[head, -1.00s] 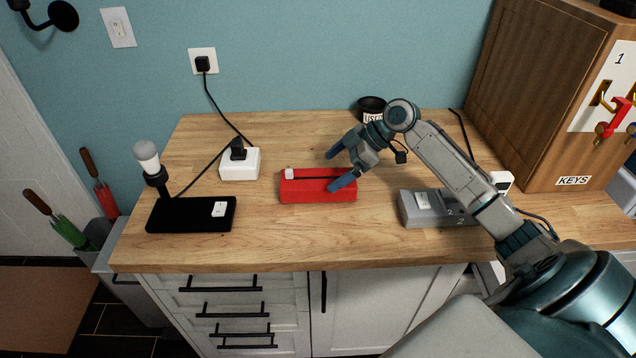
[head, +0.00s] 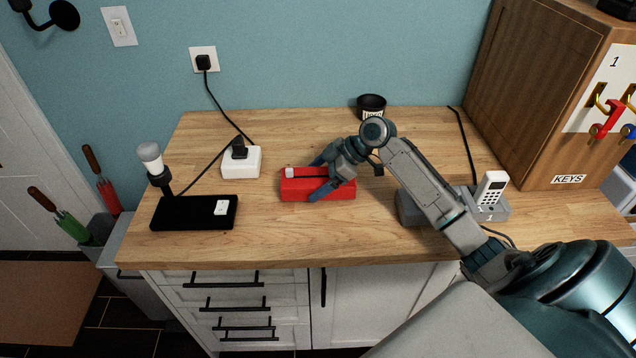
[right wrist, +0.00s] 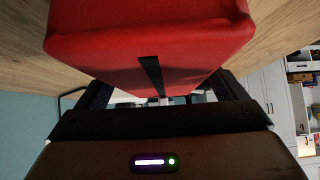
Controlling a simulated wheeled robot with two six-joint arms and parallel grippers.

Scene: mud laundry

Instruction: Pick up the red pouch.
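The red pouch (head: 335,193) lies on the wooden countertop near the middle, with a dark strip and a small white piece on top. My right gripper (head: 320,175) reaches over its right half from the right, open, one finger toward the far side and one over the near side. In the right wrist view the red pouch (right wrist: 150,35) fills the upper middle, a black strip running down it. Finger contact with the pouch cannot be made out. My left gripper is not in view.
A white box with a plug (head: 241,163) and a black tray with a lamp (head: 185,213) stand left of the pouch. A grey phone base (head: 412,208) lies partly behind my right arm. A black cup (head: 371,105) stands at the back, a wooden key cabinet (head: 530,95) at right.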

